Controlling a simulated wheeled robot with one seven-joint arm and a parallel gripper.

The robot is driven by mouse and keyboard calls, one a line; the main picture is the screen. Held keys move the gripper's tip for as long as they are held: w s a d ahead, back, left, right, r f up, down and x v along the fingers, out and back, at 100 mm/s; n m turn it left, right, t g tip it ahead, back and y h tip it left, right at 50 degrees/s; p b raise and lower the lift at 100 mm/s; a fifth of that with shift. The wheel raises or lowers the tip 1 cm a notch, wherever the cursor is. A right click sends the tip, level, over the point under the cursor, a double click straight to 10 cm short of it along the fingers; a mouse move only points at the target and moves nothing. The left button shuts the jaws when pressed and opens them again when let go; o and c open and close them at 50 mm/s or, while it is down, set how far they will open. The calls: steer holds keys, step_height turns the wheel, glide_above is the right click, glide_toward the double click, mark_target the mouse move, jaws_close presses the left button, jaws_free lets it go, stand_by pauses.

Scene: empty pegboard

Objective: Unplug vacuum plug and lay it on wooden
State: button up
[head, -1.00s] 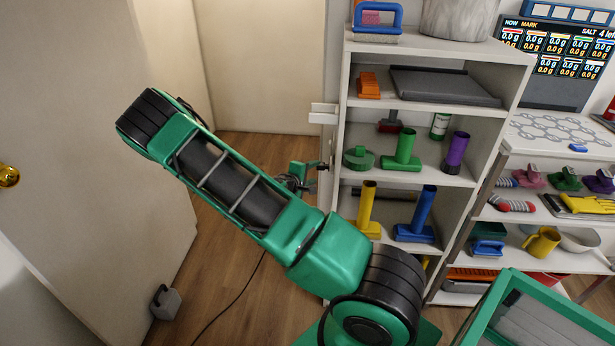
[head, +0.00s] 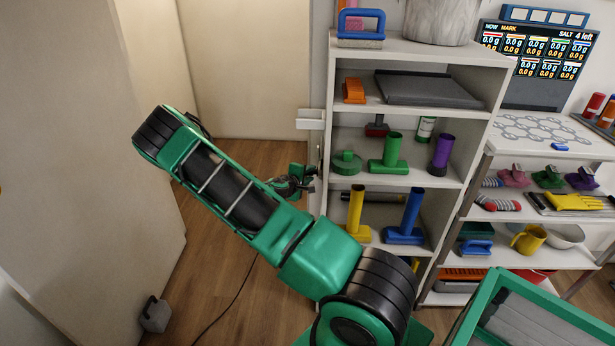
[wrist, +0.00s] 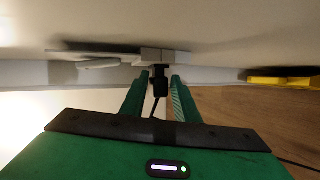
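The black vacuum plug (wrist: 160,82) shows in the wrist view, upright against a pale grey socket block (wrist: 165,56) on a light surface. A dark cord (wrist: 157,106) hangs from it between my fingers. My gripper (wrist: 160,80) has one green finger on each side of the plug, with a narrow gap visible on both sides. In the head view my gripper (head: 308,181) is at the left side of the white shelf, and the plug is too small to make out there. The wooden floor (head: 235,290) lies below my arm; it also shows in the wrist view (wrist: 240,115).
The white shelf (head: 331,100) with coloured tools stands close to the right of my gripper. A black cord (head: 232,300) runs over the floor. A grey block (head: 155,314) sits by the pale door (head: 70,170) at left. The floor between is mostly clear.

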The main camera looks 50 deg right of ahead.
jaws_close()
steer(key=shift+w+a, duration=1.1)
steer(key=shift+w, duration=0.2)
stand_by(1.1)
steer(key=shift+w+a, duration=1.35)
steer(key=shift+w, duration=0.25)
